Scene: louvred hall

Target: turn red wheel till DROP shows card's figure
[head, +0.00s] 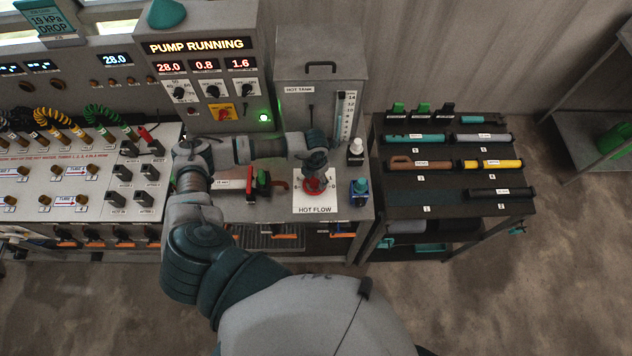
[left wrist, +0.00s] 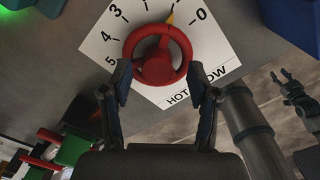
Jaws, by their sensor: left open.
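The red wheel (head: 314,187) sits on a white HOT FLOW plate (head: 316,204) on the grey bench. In the left wrist view the red wheel (left wrist: 158,68) has a yellow pointer (left wrist: 170,18) at the top, left of the 0; 3, 4 and 5 show at left. My left gripper (head: 316,168) is over the wheel; in the left wrist view its open fingers (left wrist: 160,80) stand either side of the near rim, contact unclear. The card (head: 46,21) reads 19 kPa DROP. Red displays (head: 205,66) read 28.0, 0.8 and 1.6; their small labels are unreadable. What seems my right gripper (left wrist: 288,82) is small at right.
A blue-green knob block (head: 360,189) and a white-topped knob (head: 355,151) stand right of the wheel. A red-and-green valve (head: 262,183) is left of it. The hot tank (head: 300,65) rises behind. A tool rack (head: 450,180) stands to the right.

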